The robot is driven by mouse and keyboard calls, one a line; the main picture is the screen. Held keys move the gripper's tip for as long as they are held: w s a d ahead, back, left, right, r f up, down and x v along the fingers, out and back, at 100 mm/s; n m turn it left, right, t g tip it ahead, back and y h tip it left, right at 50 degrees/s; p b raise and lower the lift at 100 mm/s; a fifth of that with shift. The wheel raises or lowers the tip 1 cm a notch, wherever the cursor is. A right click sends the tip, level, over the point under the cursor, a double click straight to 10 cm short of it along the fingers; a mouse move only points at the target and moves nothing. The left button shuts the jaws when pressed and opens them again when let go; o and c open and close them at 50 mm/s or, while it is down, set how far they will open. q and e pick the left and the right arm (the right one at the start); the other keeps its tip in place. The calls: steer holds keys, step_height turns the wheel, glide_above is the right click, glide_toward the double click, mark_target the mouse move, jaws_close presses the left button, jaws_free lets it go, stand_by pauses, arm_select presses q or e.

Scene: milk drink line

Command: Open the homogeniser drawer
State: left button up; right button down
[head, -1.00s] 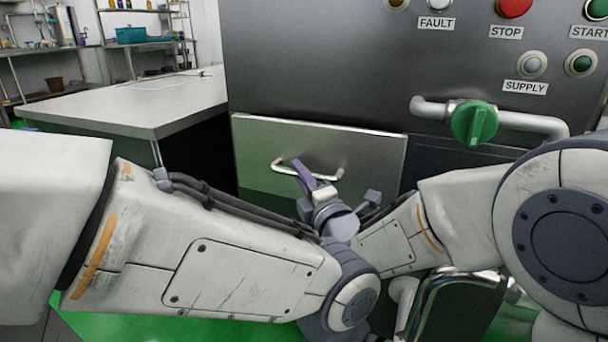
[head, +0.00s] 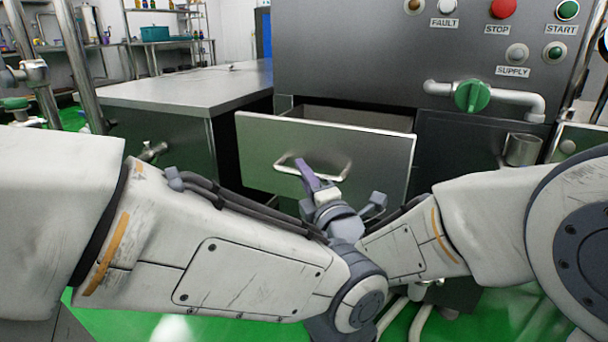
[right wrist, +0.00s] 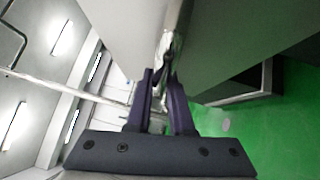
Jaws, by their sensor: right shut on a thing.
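The homogeniser drawer (head: 265,150) has a flat metal front and stands pulled out of the dark machine. Its open top (head: 350,117) shows behind the front panel. A pale bar handle (head: 287,162) is on the front. My right gripper (head: 318,180) is at this handle, with a purple finger over the bar. In the right wrist view, the purple fingers of my right gripper (right wrist: 166,85) are closed together on the handle. My left arm crosses the lower left of the head view, and its gripper does not show.
The machine's panel (head: 400,60) with buttons is above the drawer. A green valve knob (head: 473,96) on a white pipe is to the right. A steel-topped counter (head: 190,87) stands at the left. Green floor shows below.

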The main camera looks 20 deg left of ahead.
steer(key=shift+s+a, duration=0.1)
steer(key=shift+s, duration=0.1)
steer(key=c, duration=0.8)
jaws_free()
steer(key=shift+w, duration=0.1)
steer(key=b+v, duration=0.3)
steer(key=v, duration=0.7)
steer(key=shift+d, duration=0.3)
